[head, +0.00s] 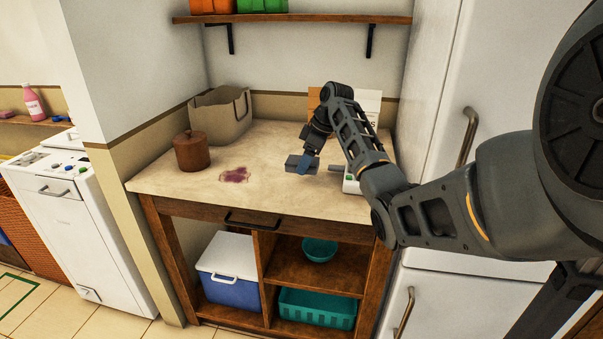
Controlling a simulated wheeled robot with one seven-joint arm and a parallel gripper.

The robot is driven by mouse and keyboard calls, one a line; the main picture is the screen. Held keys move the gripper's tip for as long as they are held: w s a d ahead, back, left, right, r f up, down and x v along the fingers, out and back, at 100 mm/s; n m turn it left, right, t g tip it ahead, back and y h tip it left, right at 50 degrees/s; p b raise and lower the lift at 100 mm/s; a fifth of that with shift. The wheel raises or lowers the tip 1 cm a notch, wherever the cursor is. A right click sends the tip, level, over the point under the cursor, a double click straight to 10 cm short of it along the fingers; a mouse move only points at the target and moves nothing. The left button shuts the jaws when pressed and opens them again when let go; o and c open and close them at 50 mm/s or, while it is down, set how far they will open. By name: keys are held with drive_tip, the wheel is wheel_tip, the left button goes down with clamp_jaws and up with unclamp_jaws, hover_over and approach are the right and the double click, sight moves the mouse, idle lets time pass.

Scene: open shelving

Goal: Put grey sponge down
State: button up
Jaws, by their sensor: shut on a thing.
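My gripper (307,160) is over the right part of the counter (203,182), pointing down. It is shut on the grey sponge (295,162), a small grey-blue block close to the counter top. I cannot tell whether the sponge touches the counter. A dark red stain (235,175) lies on the counter to the left of the sponge.
A brown lidded pot (192,152) and a beige bin (220,114) stand at the left and back. A white appliance (351,183) is partly hidden behind my arm on the right. A shelf (290,19) hangs above. The counter's front middle is clear.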

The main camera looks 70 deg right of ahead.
sight(301, 184)
drive_tip(key=shift+w+a+f, duration=0.15)
drive_tip(key=shift+w+f, duration=0.25)
drive_tip(key=shift+w, duration=0.25)
drive_tip(key=shift+f+p, duration=0.3)
drive_tip(key=shift+f, duration=1.7)
drive_tip(key=o, duration=0.9)
drive_tip(key=shift+f, duration=0.1)
drive_tip(key=shift+o, duration=0.2)
drive_tip(key=v, duration=1.2)
drive_tip(key=shift+b, duration=0.4)
